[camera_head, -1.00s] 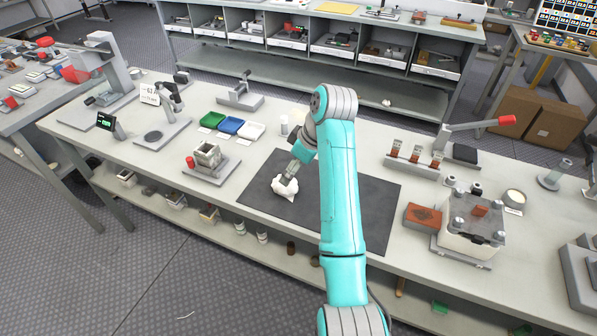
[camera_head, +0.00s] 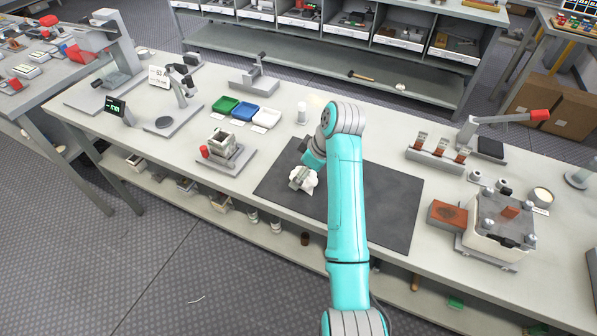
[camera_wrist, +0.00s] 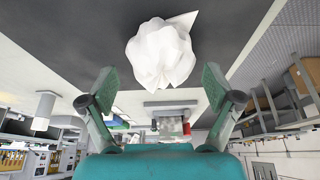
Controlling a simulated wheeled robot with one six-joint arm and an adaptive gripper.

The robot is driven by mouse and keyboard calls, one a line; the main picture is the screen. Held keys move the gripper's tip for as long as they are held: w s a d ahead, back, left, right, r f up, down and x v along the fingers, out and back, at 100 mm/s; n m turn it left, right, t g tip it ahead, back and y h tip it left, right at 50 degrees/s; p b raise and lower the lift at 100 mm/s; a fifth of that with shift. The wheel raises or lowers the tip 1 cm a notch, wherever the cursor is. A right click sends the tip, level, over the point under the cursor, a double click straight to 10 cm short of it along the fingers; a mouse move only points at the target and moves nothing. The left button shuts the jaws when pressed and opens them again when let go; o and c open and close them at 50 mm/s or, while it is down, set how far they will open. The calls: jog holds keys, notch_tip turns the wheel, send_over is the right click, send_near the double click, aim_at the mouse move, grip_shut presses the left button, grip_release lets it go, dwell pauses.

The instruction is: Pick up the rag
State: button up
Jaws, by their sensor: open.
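The rag (camera_head: 304,180) is a crumpled white bundle on the dark mat (camera_head: 385,205), on the mat's left part. In the wrist view the rag (camera_wrist: 160,53) lies at the top middle, just beyond the fingertips and centred between them. My gripper (camera_head: 298,178) is at the rag in the head view and partly covers it. In the wrist view my gripper (camera_wrist: 158,80) has its two fingers spread wide, with nothing held between them. Whether a finger touches the rag cannot be told.
Left of the mat stands a grey fixture (camera_head: 223,150) with a red knob. Green, blue and white trays (camera_head: 265,117) and a white cylinder (camera_head: 302,113) are behind. A brick-coloured block (camera_head: 447,215) and a clamp device (camera_head: 500,235) stand at the right. The mat's right part is clear.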

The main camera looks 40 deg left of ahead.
jog(key=shift+a+f, duration=0.15)
jog(key=shift+f, duration=0.5)
jog(key=c, duration=1.1)
jog(key=shift+r, duration=0.1)
notch_tip(320, 180, up, 10)
jog(key=shift+f, duration=0.1)
